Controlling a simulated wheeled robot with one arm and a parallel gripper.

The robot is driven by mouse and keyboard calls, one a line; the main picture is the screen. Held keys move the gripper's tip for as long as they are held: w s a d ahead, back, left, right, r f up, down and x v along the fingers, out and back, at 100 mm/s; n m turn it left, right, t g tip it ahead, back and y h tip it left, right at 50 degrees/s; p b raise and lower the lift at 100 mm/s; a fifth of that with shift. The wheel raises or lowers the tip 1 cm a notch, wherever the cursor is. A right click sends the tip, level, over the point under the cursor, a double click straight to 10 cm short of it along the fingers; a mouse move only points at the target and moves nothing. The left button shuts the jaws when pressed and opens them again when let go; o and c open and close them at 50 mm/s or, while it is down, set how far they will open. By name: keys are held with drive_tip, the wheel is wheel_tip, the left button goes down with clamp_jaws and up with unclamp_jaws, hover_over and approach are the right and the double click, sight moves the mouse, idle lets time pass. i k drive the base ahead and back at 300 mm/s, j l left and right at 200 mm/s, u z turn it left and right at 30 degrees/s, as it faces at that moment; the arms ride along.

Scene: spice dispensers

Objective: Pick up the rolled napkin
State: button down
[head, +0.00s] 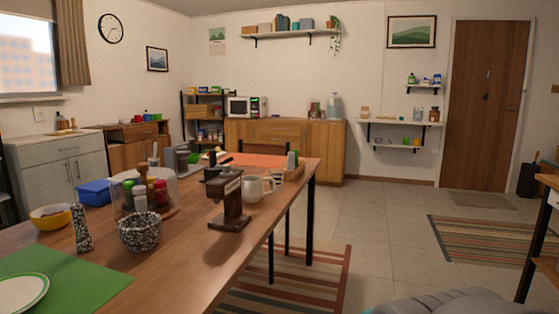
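I cannot make out a rolled napkin for certain. A speckled black-and-white upright piece (82,228) stands on the wooden table (185,262), left of a speckled bowl (140,232); it looks like a shaker or mill, but I cannot tell surely. A green placemat (75,283) with a white, green-rimmed plate (20,293) lies at the near left, cut by the frame edge. An orange cloth or mat (262,160) lies flat at the table's far end. My gripper is not in view.
A clear dome (128,184) with several spice bottles, a yellow bowl (52,215), a blue container (94,192), a dark brown grinder-like device (228,200) and a white mug (256,188) crowd the table. Open tiled floor (385,215) lies right of it.

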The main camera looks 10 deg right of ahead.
sight(296, 151)
drive_tip(key=l, duration=0.55)
drive_tip(key=i+l+u, duration=0.1)
drive_tip(key=l, duration=0.4)
drive_tip(key=u, duration=0.5)
drive_tip(key=i+l+u, duration=0.3)
drive_tip(key=l+u, duration=0.3)
drive_tip(key=i+l+u, duration=0.2)
drive_tip(key=l+u, duration=0.45)
drive_tip(key=l, duration=0.15)
drive_tip(key=i, duration=0.05)
